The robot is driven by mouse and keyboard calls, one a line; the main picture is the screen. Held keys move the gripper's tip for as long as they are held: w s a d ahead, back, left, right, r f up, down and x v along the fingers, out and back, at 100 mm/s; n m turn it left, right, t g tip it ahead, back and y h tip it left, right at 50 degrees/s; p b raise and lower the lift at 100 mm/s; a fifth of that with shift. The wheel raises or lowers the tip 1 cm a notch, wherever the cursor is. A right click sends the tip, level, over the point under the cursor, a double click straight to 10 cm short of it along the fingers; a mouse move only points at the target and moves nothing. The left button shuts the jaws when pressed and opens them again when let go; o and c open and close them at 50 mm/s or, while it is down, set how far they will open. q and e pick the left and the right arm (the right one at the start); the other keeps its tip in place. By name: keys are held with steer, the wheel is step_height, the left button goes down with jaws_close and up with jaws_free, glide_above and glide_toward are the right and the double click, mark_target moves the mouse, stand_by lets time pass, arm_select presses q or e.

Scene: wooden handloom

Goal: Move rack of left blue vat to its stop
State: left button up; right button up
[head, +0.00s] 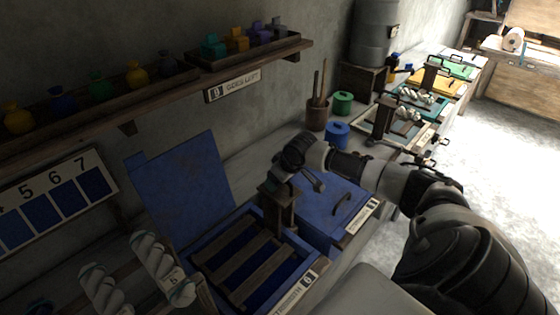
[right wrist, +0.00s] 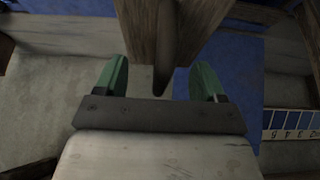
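The open left blue vat (head: 262,220) stands low in the middle of the head view, with its blue lid (head: 185,185) raised against the wall. Its wooden rack (head: 240,262) shows as several slats across the dark blue inside. A wooden post (head: 280,212) stands at the vat's far end. My right gripper (head: 290,176) is by the top of this post. In the right wrist view, its green fingers (right wrist: 162,84) are apart, with a dark wooden piece (right wrist: 163,50) between them and visible gaps on both sides. My left gripper is out of view.
A second blue vat with a shut, handled lid (head: 325,212) adjoins on the right. Yarn skeins (head: 160,268) hang at lower left, near a numbered swatch board (head: 55,205). A shelf of bottles (head: 150,92) runs above. Pots and other vats line the bench beyond.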

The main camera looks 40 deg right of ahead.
mark_target(280, 218)
jaws_close()
steer(key=shift+s+f+b, duration=0.1)
steer(key=shift+f+b, duration=4.9)
steer(key=shift+f, duration=4.3)
steer(key=shift+a, duration=0.1)
steer(key=o, duration=0.6)
jaws_free()
steer(key=shift+r, duration=0.15)
step_height(280, 218, up, 7)
steer(key=p, duration=0.7)
